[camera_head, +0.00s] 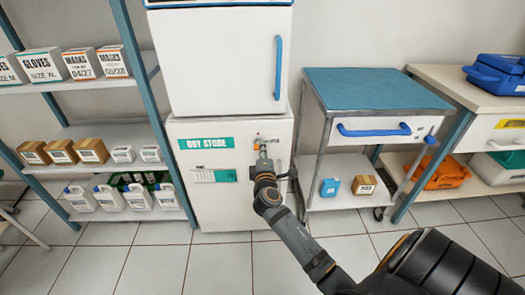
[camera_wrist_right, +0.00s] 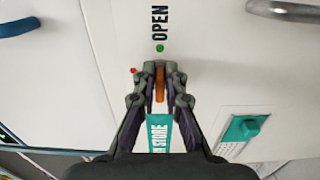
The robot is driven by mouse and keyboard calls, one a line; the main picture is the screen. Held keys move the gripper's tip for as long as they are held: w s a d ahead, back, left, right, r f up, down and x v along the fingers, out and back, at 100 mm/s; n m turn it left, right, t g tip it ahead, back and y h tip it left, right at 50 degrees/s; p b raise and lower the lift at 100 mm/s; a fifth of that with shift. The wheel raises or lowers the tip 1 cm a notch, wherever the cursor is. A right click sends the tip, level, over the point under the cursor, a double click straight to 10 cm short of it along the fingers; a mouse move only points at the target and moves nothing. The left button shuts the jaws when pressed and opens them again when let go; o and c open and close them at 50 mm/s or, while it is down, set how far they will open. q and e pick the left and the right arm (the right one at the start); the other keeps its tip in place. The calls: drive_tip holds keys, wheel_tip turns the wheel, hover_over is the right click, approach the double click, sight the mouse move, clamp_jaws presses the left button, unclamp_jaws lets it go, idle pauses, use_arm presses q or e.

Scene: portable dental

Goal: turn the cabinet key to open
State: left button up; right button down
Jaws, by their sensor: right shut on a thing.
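The white cabinet (camera_head: 210,208) with the green "DRY STORE" label stands low in the middle of the head view. My right gripper (camera_head: 262,158) reaches its front near the upper right corner. In the wrist view my right gripper (camera_wrist_right: 160,72) is shut on the orange key (camera_wrist_right: 161,84), which lies between the fingertips. The word OPEN (camera_wrist_right: 160,22) and a green dot (camera_wrist_right: 159,48) are straight above the key in the wrist view, with a red dot (camera_wrist_right: 134,70) to its left. The fingers hide part of the key and its lock. My left gripper is in neither view.
A white upper cabinet (camera_head: 210,60) with a blue handle stands above. Shelves with boxes and bottles (camera_head: 110,198) are at left. A blue-topped cart (camera_head: 375,88) stands close on the right. The floor (camera_head: 210,262) in front is clear apart from my arm.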

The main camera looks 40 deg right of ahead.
drive_tip(key=c, duration=1.4)
unclamp_jaws()
drive_tip(key=v, duration=1.2)
drive_tip(key=shift+d, duration=0.1)
